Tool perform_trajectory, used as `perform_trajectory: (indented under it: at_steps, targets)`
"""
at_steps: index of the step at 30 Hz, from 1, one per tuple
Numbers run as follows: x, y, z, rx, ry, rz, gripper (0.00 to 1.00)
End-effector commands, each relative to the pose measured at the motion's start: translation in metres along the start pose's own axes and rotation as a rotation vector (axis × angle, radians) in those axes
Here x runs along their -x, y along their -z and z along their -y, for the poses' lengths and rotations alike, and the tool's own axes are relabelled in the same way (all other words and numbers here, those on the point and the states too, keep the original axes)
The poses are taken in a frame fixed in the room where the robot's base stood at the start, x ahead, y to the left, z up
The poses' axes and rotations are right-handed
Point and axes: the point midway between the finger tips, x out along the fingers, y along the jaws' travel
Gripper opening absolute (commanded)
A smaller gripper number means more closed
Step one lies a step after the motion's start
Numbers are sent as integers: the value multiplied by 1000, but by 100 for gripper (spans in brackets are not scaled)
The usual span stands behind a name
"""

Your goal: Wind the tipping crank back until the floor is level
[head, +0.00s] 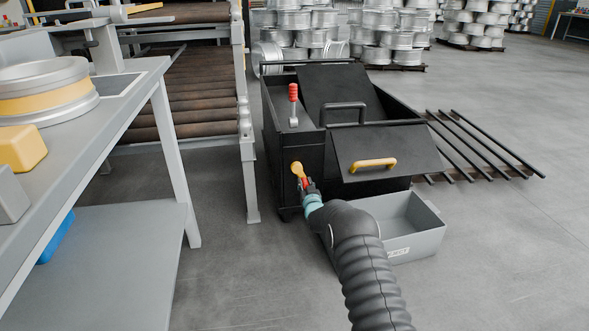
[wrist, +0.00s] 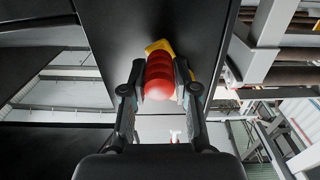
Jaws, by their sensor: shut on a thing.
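The black tipping skip (head: 370,145) stands on the floor in the middle of the head view. Its tipping crank (head: 298,169) is a yellow arm with a red handle on the front of the black side housing. My gripper (head: 308,186) is at the crank, below the yellow hub. In the wrist view my gripper (wrist: 158,85) is shut on the red crank handle (wrist: 158,72), one finger on each side. The yellow crank arm (wrist: 160,46) shows behind the handle. The skip's inner floor (head: 335,88) appears as a sloping dark panel, partly hidden by the front flap.
A red-handled lever (head: 293,105) stands on top of the housing. A grey bin (head: 412,222) sits under the front flap, which has a yellow handle (head: 374,164). A workbench (head: 130,85) and roller conveyor (head: 190,100) are left.

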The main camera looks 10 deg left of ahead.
Motion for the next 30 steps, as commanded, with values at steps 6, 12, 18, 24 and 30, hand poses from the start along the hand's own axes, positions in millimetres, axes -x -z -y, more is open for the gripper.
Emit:
perform_trajectory:
  at_steps: [6, 12, 18, 24, 30]
  targets:
    - [-2, 7, 26, 2, 14, -19, 0]
    - [-2, 7, 16, 1, 2, -18, 0]
    - [-2, 10, 16, 1, -2, -18, 0]
    - [-2, 18, 42, 0, 8, -18, 0]
    - [-1, 17, 52, 1, 8, -9, 0]
